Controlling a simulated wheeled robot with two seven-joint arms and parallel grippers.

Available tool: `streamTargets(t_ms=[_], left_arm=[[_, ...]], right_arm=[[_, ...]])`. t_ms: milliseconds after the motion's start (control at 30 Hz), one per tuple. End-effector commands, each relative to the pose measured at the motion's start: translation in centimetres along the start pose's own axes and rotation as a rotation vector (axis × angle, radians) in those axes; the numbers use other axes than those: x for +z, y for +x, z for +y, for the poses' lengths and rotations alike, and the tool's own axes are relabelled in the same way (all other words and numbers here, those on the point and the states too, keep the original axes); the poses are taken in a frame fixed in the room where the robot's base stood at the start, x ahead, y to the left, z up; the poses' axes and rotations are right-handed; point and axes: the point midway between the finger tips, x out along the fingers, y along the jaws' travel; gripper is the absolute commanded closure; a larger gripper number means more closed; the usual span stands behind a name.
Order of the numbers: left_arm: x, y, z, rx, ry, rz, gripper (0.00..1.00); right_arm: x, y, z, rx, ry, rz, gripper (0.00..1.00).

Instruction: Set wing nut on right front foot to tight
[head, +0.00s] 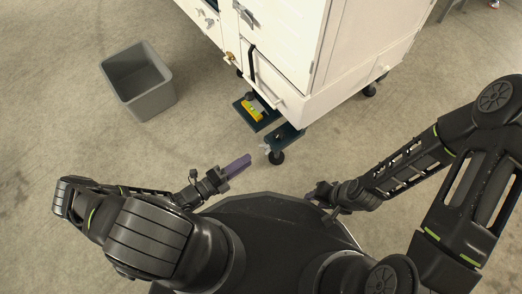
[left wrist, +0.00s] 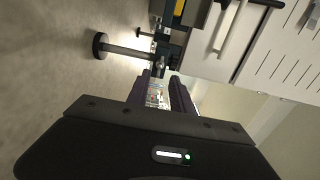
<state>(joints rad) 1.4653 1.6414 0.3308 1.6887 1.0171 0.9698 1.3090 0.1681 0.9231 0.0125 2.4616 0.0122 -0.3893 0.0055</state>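The white machine (head: 318,45) stands on feet. Its nearest foot has a round dark pad (head: 277,158) under a dark teal bracket (head: 285,138). A small pale part (head: 265,148), probably the wing nut, sits at the bracket's left side; its wings and turn are too small to tell. In the left wrist view the foot pad (left wrist: 100,45) and its stem (left wrist: 128,53) lie sideways, above the fingers. My left gripper (head: 238,166) has purple fingers, is apart from the foot and to its left; its fingers (left wrist: 160,92) are spread with a gap. My right gripper (head: 320,192) is low at right, its fingers unclear.
A grey open bin (head: 138,80) stands on the floor at left. A black caster (head: 370,90) is at the right.

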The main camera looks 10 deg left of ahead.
Motion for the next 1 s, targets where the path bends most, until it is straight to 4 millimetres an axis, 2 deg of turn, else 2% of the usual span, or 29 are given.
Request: streamTargets(t_ms=[400, 500, 833, 1000], left_arm=[[-0.1, 6.0, 0.1, -0.004, 0.0, 0.001, 0.73], [-0.1, 6.8, 0.1, -0.003, 0.0, 0.001, 0.73], [-0.1, 7.2, 0.0, 0.0, 0.001, 0.002, 0.73], [0.0, 7.2, 0.0, -0.001, 0.001, 0.001, 0.87]], right_arm=[[-0.1, 1.6, 0.6, -0.003, 0.001, 0.001, 0.64], [-0.2, 1.7, 0.7, -0.004, 0.002, 0.001, 0.64], [-0.2, 1.7, 0.6, -0.004, 0.002, 0.001, 0.64], [-0.2, 1.7, 0.7, -0.004, 0.002, 0.001, 0.64]])
